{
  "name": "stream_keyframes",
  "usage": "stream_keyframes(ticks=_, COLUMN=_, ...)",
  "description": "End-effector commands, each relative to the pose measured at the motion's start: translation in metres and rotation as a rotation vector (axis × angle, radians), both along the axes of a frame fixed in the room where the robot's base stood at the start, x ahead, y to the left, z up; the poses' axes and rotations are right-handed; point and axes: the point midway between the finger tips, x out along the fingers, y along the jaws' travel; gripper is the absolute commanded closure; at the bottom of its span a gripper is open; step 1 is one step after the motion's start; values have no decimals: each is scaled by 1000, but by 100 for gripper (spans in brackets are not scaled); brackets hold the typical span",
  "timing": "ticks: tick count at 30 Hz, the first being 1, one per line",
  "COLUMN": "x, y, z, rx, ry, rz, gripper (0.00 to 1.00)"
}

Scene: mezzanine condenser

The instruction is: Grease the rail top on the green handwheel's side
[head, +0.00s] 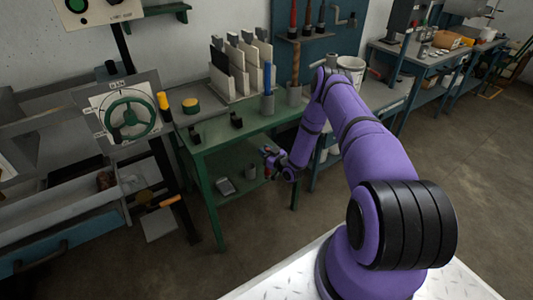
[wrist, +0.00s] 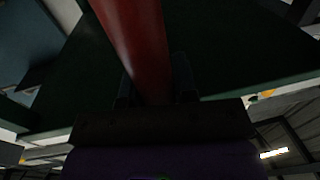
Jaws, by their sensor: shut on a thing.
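The green handwheel (head: 130,117) stands on a pale plate on the machine at the left. Grey rail-like ledges (head: 65,102) run left from it; I cannot tell which one is the rail top. My gripper (head: 268,158) is beside the green bench, below the level of its top and far right of the handwheel. In the wrist view my gripper (wrist: 155,88) is shut on a red rod-like handle (wrist: 138,38). The handle's far end is out of view, so I cannot tell what tool it is. No grease shows clearly.
Tools hang on a blue wall board (head: 345,40). Open floor (head: 440,140) lies right.

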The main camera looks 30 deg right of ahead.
Motion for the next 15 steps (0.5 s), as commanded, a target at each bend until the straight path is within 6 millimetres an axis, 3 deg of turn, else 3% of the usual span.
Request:
stream_keyframes(ticks=8, x=-9, y=21, z=36, rx=0, ry=0, rz=-22, gripper=97)
stream_keyframes(ticks=15, x=-24, y=57, z=91, rx=0, ry=-1, rz=-58, gripper=97)
